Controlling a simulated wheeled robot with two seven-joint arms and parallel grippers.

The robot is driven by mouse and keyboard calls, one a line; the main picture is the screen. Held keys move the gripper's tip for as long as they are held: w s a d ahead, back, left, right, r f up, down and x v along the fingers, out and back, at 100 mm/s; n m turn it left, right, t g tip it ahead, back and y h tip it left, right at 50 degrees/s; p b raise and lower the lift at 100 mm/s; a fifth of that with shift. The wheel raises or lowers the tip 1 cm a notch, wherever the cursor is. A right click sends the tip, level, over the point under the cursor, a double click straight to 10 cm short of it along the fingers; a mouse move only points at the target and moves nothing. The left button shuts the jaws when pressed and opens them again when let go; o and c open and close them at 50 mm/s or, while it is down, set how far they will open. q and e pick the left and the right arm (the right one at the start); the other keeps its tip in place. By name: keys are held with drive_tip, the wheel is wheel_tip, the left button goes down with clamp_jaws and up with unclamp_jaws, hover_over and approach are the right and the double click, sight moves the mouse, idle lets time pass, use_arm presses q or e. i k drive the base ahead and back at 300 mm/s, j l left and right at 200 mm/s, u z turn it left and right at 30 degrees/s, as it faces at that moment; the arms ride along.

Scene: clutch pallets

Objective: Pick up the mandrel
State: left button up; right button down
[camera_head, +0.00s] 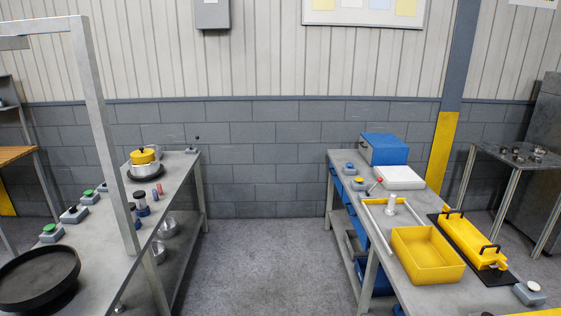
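I cannot tell for sure which thing is the mandrel. On the right bench (373,268) a small pale upright post (391,204) stands within a light metal frame, just behind a yellow tray. On the left bench (185,172) small upright cylinders stand near the front edge: a dark-topped one (140,200) with a clear or white middle, and a reddish one (154,195). Farther back, a yellow round part (143,156) sits on a silver round part (145,167) over a dark base. Neither of my grippers shows in this view.
The yellow tray (427,278) and a yellow box with black handles (470,238) occupy the right bench, with a blue box (384,149) at its back. A grey upright frame (97,110) rises over the left bench. The floor (267,255) between the benches is clear.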

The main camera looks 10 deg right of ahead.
sight(390, 209)
drive_tip(key=i+z, duration=0.35)
drive_tip(key=i, duration=1.3)
drive_tip(key=i+z, duration=0.3)
drive_tip(key=i+j+z, duration=0.3)
drive_tip(key=i, duration=0.2)
drive_tip(key=i+j+z, duration=0.1)
drive_tip(key=i+z, duration=0.2)
drive_tip(key=i, duration=0.1)
